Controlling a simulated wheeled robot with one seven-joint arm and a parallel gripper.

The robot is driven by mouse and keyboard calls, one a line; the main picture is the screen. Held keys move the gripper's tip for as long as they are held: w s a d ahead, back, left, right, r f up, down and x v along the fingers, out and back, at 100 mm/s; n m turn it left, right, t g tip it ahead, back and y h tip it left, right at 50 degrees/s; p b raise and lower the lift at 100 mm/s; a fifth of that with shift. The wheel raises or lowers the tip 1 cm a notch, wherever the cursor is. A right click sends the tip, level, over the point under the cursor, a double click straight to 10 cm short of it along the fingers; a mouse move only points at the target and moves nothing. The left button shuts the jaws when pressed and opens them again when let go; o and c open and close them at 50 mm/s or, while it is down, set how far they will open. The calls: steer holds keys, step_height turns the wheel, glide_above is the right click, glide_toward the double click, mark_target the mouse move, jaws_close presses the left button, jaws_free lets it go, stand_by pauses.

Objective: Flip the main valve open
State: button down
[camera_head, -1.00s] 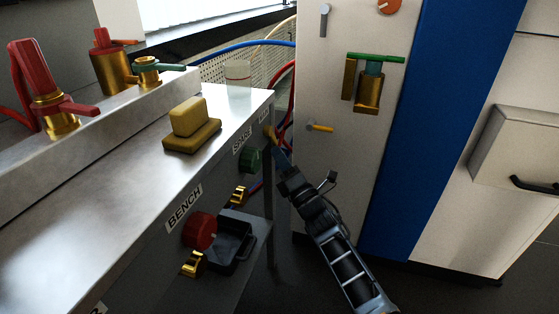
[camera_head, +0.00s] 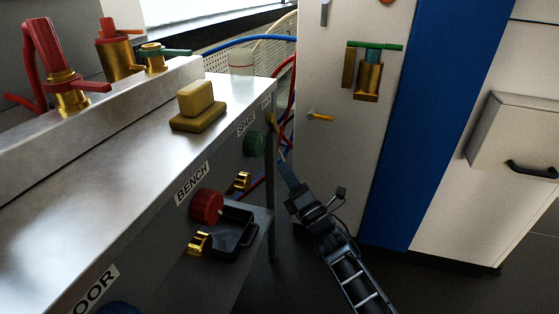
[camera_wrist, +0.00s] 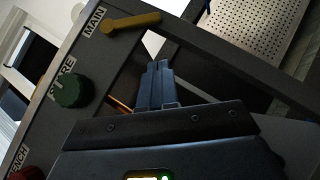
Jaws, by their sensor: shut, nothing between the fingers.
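The main valve is a yellow lever (camera_head: 271,122) at the far end of the bench's front panel, beside the MAIN label (camera_head: 267,100). In the wrist view the lever (camera_wrist: 130,22) lies slanted across the picture beside its label (camera_wrist: 94,20), its free end pointing right. My gripper (camera_head: 284,160) is shut and empty, below the lever and apart from it in the head view. In the wrist view my gripper's closed fingers (camera_wrist: 157,68) point up, below and to the right of the lever.
A green knob (camera_head: 253,144) marked SPARE and a red knob (camera_head: 207,207) marked BENCH sit on the same panel. A black tray (camera_head: 235,230) is on the lower shelf. A white cabinet (camera_head: 340,180) with valves stands right of my arm. Red and blue hoses run behind the bench end.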

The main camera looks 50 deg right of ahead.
mark_target(273, 124)
steer(key=shift+v, duration=2.7)
steer(key=r+p, duration=0.1)
steer(key=p, duration=0.1)
steer(key=a+r+p, duration=0.1)
steer(key=p, duration=0.1)
steer(key=shift+s+a+p, duration=0.35)
steer(key=shift+s+p, duration=0.05)
steer(key=shift+s+d+r+b+x, duration=0.2)
steer(key=shift+d+x, duration=0.2)
steer(key=shift+x, duration=1.75)
steer(key=shift+s+d+r+b+x, duration=0.15)
steer(key=shift+s+d+x, duration=0.15)
steer(key=shift+x, duration=1.85)
steer(key=shift+s+d+r+b+x, duration=0.2)
steer(key=shift+d+x, duration=0.25)
steer(key=shift+x, duration=1.7)
